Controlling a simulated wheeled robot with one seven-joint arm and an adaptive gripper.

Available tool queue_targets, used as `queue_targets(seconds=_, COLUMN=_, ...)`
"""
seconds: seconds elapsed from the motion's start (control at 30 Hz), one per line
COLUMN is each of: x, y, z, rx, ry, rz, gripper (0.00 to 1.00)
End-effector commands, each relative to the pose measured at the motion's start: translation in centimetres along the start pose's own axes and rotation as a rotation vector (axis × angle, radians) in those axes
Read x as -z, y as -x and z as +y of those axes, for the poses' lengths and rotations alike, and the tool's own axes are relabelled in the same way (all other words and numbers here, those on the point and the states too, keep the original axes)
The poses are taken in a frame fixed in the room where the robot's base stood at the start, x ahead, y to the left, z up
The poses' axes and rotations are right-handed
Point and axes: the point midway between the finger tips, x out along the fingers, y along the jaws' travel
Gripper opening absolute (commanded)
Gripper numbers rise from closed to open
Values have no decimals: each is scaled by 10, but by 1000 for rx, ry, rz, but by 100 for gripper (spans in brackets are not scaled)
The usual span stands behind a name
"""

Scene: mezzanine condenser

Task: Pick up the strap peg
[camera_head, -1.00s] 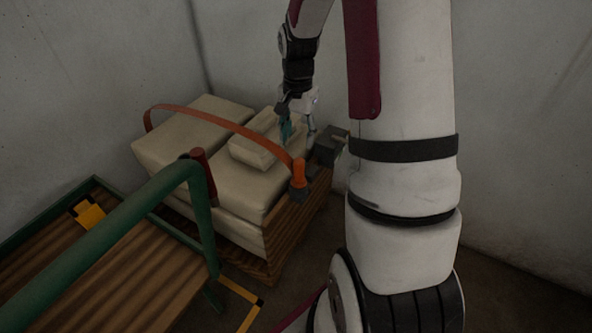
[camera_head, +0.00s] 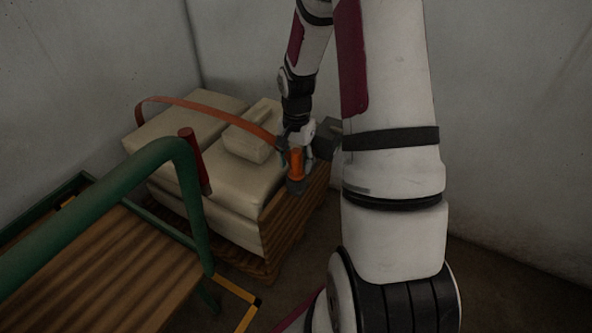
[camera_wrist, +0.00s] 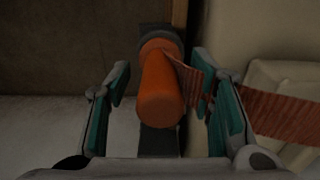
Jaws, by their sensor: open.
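The strap peg (camera_head: 296,163) is an orange upright cylinder on a dark base at the right edge of the wooden crate. An orange-brown strap (camera_head: 205,107) runs from it over the pale sacks. In the wrist view the peg (camera_wrist: 160,92) lies between the two teal-padded fingers, with the strap (camera_wrist: 270,115) leaving it to the right past the right finger. My gripper (camera_wrist: 162,118) is open, with gaps visible on both sides of the peg. In the head view my gripper (camera_head: 295,150) is at the peg, its fingers partly hidden.
Pale sacks (camera_head: 225,185) are stacked on the slatted wooden crate (camera_head: 285,215). A grey box (camera_head: 327,139) sits just right of the peg. Walls close in behind and to the right.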

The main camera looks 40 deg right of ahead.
Motion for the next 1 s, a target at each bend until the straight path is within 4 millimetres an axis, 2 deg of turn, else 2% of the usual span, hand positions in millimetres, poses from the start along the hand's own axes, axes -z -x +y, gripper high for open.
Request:
queue_targets(seconds=0.07, x=0, y=-8, z=0, rx=0, ry=0, rz=-1, gripper=49)
queue_targets(seconds=0.27, x=0, y=-7, z=0, rx=1, ry=0, rz=0, gripper=49)
queue_targets(seconds=0.5, x=0, y=-7, z=0, rx=1, ry=0, rz=0, gripper=0)
queue_targets(seconds=0.83, x=0, y=-6, z=0, rx=1, ry=0, rz=1, gripper=0)
queue_targets(seconds=1.0, x=0, y=4, z=0, rx=1, ry=0, rz=2, gripper=0)
